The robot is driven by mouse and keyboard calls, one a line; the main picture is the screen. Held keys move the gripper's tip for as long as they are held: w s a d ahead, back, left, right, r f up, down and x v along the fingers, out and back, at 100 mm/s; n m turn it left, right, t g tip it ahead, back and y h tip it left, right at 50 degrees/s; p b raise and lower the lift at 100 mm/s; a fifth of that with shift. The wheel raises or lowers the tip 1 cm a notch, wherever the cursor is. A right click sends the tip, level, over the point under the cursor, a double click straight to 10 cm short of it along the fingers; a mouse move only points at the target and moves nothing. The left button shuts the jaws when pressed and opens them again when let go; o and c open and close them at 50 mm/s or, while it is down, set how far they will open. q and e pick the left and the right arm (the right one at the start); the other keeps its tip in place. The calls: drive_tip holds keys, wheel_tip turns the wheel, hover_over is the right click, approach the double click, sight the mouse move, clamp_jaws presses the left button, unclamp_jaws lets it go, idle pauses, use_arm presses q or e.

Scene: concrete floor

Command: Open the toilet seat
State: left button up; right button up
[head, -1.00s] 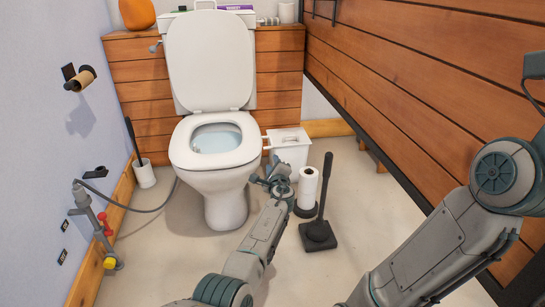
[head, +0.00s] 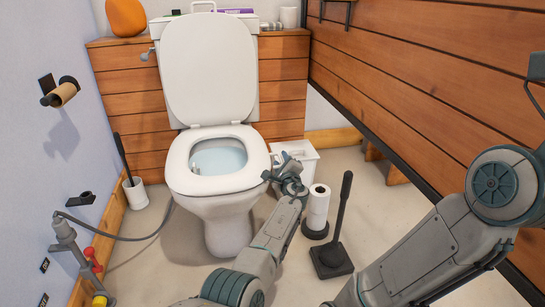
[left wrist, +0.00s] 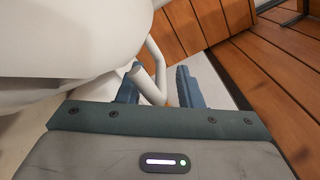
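The white toilet (head: 228,215) stands ahead with its lid (head: 208,75) upright against the tank. The seat ring (head: 182,178) lies flat on the bowl, with water showing through its opening. My left gripper (head: 285,172) is just right of the seat's right edge, at about rim height in the picture; I cannot tell whether it touches. In the left wrist view its two fingers (left wrist: 160,88) are apart, with the toilet's white rounded side (left wrist: 70,40) filling the upper left. A thin white bent part shows behind the fingers. My right arm is at the right, its gripper out of view.
A toilet brush (head: 135,190) and a hose fitting (head: 70,240) are at the left. A wooden panel (head: 420,90) closes the right side.

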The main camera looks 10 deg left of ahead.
use_arm(q)
drive_tip(key=shift+w+a, duration=0.1)
drive_tip(key=shift+w, duration=0.25)
clamp_jaws()
drive_tip(key=shift+r+p, duration=0.25)
drive_tip(key=shift+p, duration=0.05)
